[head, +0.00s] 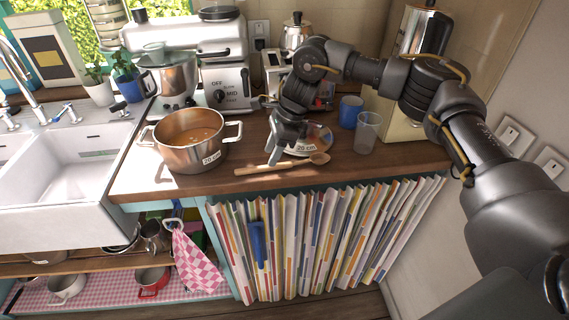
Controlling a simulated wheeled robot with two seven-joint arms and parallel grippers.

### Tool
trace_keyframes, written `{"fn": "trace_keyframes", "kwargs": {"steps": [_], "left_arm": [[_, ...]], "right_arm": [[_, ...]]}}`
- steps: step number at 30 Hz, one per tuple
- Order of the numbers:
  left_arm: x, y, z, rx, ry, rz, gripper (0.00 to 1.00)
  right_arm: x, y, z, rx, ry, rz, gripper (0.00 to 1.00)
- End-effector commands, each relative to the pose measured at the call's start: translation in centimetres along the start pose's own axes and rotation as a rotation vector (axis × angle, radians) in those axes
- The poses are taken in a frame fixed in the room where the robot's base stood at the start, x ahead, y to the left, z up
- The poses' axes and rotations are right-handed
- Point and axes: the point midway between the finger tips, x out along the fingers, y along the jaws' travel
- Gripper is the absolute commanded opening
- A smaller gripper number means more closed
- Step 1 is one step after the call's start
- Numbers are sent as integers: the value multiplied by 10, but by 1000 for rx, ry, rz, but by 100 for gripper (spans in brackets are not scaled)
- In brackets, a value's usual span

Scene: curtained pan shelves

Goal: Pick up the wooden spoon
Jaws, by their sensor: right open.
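The wooden spoon (257,169) lies flat on the wooden countertop near its front edge, its handle to the left and its bowl to the right. My right gripper (274,158) reaches down over the spoon, with its fingertips at the middle of the handle. The gripper is open, and part of the handle is hidden behind the fingers. I cannot tell whether the fingers touch the spoon. My left gripper is not in view.
A copper pot (190,141) stands left of the spoon. A lid (318,139) lies just behind it. A clear cup (367,133) and a blue cup (350,111) stand to the right. A striped curtain (320,240) hangs below the counter edge. The white sink (60,180) is at left.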

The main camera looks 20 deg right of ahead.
Motion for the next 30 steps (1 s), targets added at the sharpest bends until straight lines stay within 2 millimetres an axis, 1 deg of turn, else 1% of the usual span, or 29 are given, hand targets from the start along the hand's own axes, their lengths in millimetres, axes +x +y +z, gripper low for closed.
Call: {"fn": "trace_keyframes", "kwargs": {"steps": [1,3,6,9,16,17,26,27,30], "left_arm": [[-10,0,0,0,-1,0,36],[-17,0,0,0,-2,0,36],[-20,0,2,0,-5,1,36],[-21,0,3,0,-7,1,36],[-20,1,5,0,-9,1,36],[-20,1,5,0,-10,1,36],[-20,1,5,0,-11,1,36],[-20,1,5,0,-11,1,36],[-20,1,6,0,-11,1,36]], "right_arm": [[5,1,2,0,1,6,43],[16,1,2,0,1,5,43],[30,0,1,1,0,4,43],[38,0,0,0,1,2,43],[41,0,0,0,0,1,43],[41,0,0,0,0,1,41],[40,0,0,0,0,1,2],[40,0,0,0,0,1,0],[40,0,0,0,0,1,0]]}}
